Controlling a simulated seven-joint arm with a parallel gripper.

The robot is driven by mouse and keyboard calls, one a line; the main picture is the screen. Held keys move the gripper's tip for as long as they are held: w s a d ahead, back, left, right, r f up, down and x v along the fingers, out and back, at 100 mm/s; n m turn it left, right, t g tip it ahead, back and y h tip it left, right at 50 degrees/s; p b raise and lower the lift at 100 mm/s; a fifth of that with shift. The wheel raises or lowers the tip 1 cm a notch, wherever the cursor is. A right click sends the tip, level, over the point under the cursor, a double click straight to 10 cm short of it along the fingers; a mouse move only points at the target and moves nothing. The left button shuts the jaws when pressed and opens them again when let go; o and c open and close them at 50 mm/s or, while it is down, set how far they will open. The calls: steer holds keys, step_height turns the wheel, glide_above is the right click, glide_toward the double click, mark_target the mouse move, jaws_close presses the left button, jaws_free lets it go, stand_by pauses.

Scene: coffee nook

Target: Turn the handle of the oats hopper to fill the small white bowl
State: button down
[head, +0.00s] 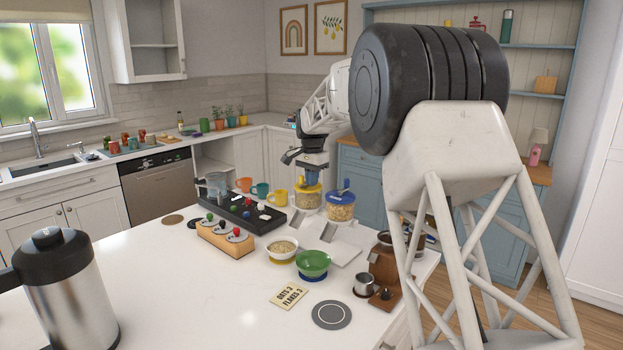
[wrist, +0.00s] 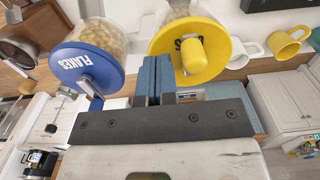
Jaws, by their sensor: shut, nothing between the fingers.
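The oats hopper (head: 306,201) has a yellow top and holds pale grain. In the wrist view its yellow disc (wrist: 215,62), partly hidden, carries a stubby yellow handle (wrist: 192,55). The flakes hopper (head: 341,211) with a blue top stands to its right; its blue disc (wrist: 88,65) reads FLAKES. The small white bowl (head: 282,257) sits on a yellow mat in front of the hoppers with pale beige contents. My gripper (wrist: 152,75) is shut and empty, its blue fingers beside the yellow handle, on its left. Contact cannot be told. In the head view my gripper (head: 311,172) is above the oats hopper.
A green bowl (head: 313,260) on a blue mat is right of the white one. A card (head: 289,296) reads OATS 3, FLAKES 3. Yellow mugs, a black tray (head: 240,223), a wooden jar rack (head: 225,238) and a coffee stand (head: 383,275) are nearby.

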steer(key=shift+r, duration=0.15)
step_height(320, 180, up, 7)
stand_by(1.2)
steer(key=s+d+r+n, duration=0.1)
steer(key=s+d, duration=0.1)
steer(key=s, duration=0.9)
steer(key=s+d+r+n+t, duration=0.1)
steer(key=s+d+n, duration=0.1)
steer(key=s, duration=0.8)
steer(key=s+d+r+n, duration=0.1)
steer(key=s+d, duration=0.1)
steer(key=s, duration=0.9)
steer(key=s+d+f+n, duration=0.1)
steer(key=s+f, duration=0.3)
steer(key=s, duration=0.6)
steer(key=s+f+n+t, duration=0.1)
steer(key=s+f, duration=0.4)
steer(key=s, duration=0.6)
steer(key=s+d+f+n, duration=0.1)
steer(key=s+f, duration=0.3)
steer(key=s, duration=0.6)
steer(key=shift+s+d+f+n+t, duration=0.25)
steer(key=shift+d+f+n+t, duration=0.1)
steer(key=shift+n, duration=0.55)
